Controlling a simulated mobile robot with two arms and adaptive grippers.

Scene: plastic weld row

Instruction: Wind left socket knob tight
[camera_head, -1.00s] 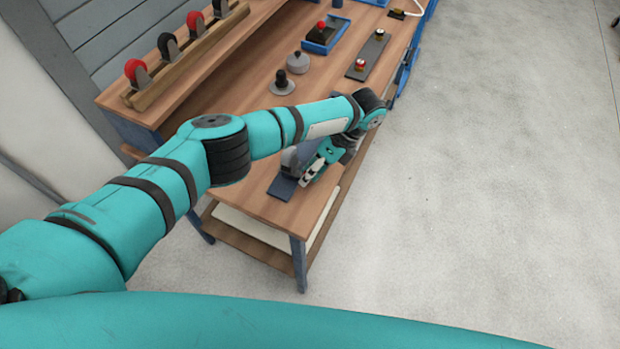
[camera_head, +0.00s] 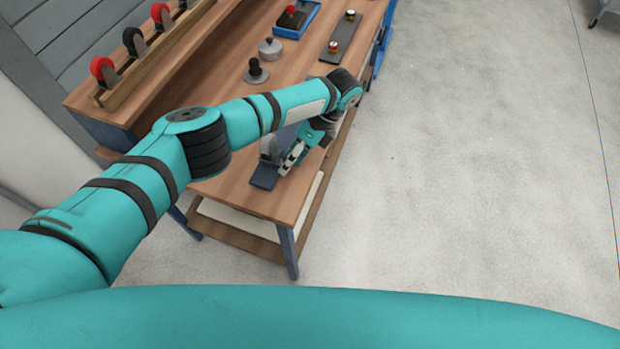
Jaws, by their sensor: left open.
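My left arm reaches in from the left across the workbench. Its gripper (camera_head: 288,163) is open at the near end of the bench, beside a dark blue-grey base plate (camera_head: 263,178). A rounded grey part (camera_head: 268,148) stands by the plate, partly behind the gripper. I cannot make out a socket knob there; the gripper and wrist cover part of this spot. Whether the fingers touch anything is too small to tell. My right gripper is not in view.
The wooden workbench (camera_head: 232,190) also bears a black knob on a grey disc (camera_head: 256,74), a grey lidded round piece (camera_head: 270,48), a blue tray (camera_head: 310,22) and a dark strip with small knobs (camera_head: 342,38). A wooden rack (camera_head: 160,50) holds red and black wheels. Open floor lies right.

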